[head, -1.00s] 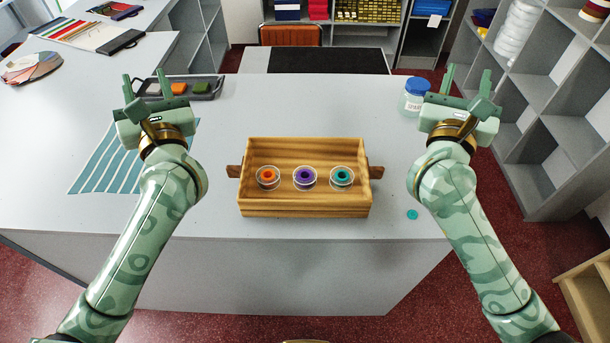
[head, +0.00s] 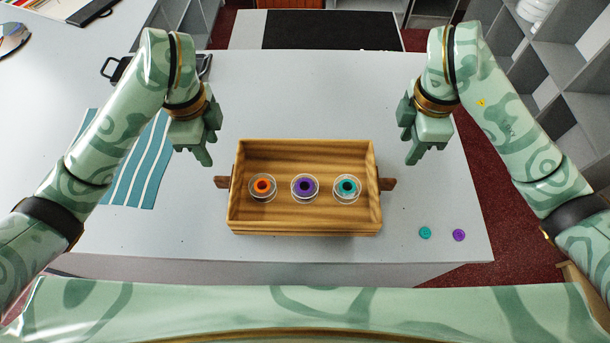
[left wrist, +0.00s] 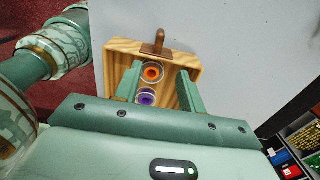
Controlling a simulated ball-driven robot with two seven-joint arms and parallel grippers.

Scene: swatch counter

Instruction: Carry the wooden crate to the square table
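The wooden crate (head: 305,154) stands upright on the light grey counter (head: 320,100). It has a dark handle at its left end (head: 222,182) and right end (head: 388,184). Three clear spools with orange (head: 263,187), purple (head: 305,187) and teal (head: 347,187) centres stand inside. My left gripper (head: 211,140) points down, open and empty, above and behind the left handle. In the left wrist view its fingers (left wrist: 159,90) are apart over the crate (left wrist: 122,62). My right gripper (head: 409,136) hangs similarly beyond the right handle, open and empty. I cannot tell which surface is the square table.
A teal disc (head: 425,233) and a purple disc (head: 459,235) lie near the counter's front right. A teal-striped sheet (head: 140,175) lies left of the crate. A black-topped surface (head: 330,30) is behind the counter. Grey shelving (head: 560,70) stands at the right.

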